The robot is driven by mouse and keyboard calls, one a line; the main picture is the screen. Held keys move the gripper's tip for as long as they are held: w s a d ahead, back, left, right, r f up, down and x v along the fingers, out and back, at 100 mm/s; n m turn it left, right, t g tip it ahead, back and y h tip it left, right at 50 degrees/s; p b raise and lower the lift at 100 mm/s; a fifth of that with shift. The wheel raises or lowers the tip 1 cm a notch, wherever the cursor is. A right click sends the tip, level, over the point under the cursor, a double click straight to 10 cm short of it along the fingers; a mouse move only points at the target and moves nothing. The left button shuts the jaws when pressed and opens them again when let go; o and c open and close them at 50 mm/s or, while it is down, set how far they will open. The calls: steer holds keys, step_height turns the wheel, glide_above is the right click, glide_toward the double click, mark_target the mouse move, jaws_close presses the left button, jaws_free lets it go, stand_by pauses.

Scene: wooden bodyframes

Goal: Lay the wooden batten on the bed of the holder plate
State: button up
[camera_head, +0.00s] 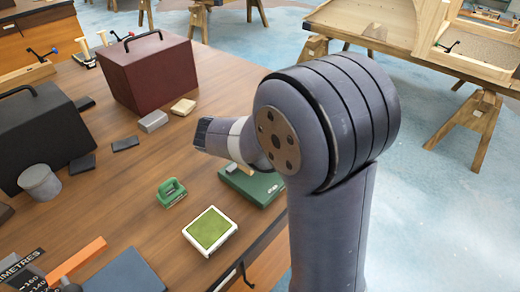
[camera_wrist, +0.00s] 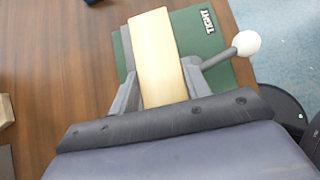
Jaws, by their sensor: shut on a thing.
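The wooden batten (camera_wrist: 157,50) is a pale flat bar held between the two grey fingers of my gripper (camera_wrist: 160,84) in the wrist view. It reaches forward over the green holder plate (camera_wrist: 207,46), which has a white-lettered label. A grey strip shows along the batten's left side. A lever with a white ball knob (camera_wrist: 246,43) stands at the plate's right. In the head view the holder plate (camera_head: 262,190) lies near the table's right edge, partly behind my arm. A small pale end there may be the batten. Whether the batten touches the bed, I cannot tell.
On the table (camera_head: 140,170) stand a green-topped pad (camera_head: 210,231), a green handled block (camera_head: 171,192), a grey block (camera_head: 153,121), a wooden block (camera_head: 183,106), a dark red box (camera_head: 150,75) and a black box (camera_head: 42,138). Open floor lies to the right.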

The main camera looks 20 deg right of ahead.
steer(key=shift+f+b, duration=0.3)
steer(key=shift+f, duration=0.25)
steer(key=o, duration=1.1)
steer(key=shift+r+p, duration=0.4)
steer(key=shift+r, duration=0.1)
steer(key=v, duration=1.2)
steer(key=shift+r, duration=0.2)
